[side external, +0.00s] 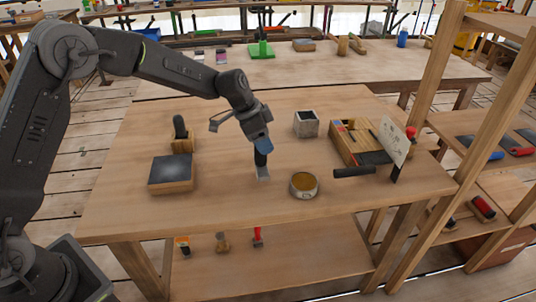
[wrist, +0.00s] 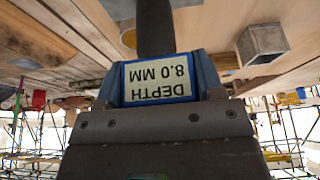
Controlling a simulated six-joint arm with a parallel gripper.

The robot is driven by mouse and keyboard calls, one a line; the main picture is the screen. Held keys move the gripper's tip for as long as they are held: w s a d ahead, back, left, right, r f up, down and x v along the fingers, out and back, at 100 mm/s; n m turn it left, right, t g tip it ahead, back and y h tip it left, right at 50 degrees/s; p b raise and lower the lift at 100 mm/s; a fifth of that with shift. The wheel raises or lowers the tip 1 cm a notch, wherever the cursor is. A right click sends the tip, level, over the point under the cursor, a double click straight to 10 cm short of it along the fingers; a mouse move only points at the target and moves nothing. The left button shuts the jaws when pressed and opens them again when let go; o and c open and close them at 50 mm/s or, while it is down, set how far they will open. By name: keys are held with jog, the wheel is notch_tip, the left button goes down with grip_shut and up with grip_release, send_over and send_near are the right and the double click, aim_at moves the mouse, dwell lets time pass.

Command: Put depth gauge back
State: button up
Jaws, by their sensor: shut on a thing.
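My gripper (side external: 262,143) is shut on the depth gauge, over the middle of the wooden bench. The gauge has a blue-framed label reading "DEPTH 8.0 MM" (wrist: 158,80), which appears upside down between the fingers in the wrist view. Its dark shaft (side external: 261,158) points down and ends in a grey tip (side external: 263,173) close to the bench top. I cannot tell whether the tip touches the bench. A small wooden block (side external: 182,145) with an upright dark handle stands at the left. No place is clearly marked as the gauge's own.
A round tin (side external: 303,185) is right of the gauge, and a grey open box (side external: 306,123) is behind it. A dark-topped block (side external: 170,183) sits left. The front-centre bench is clear.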

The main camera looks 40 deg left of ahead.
jog(key=shift+s+x, duration=0.2)
jog(key=shift+x, duration=1.05)
jog(key=shift+s+x, duration=0.2)
jog(key=shift+x, duration=1)
jog(key=shift+f, duration=0.2)
jog(key=o, duration=1.1)
jog(key=shift+f, duration=0.1)
jog(key=v, duration=1.2)
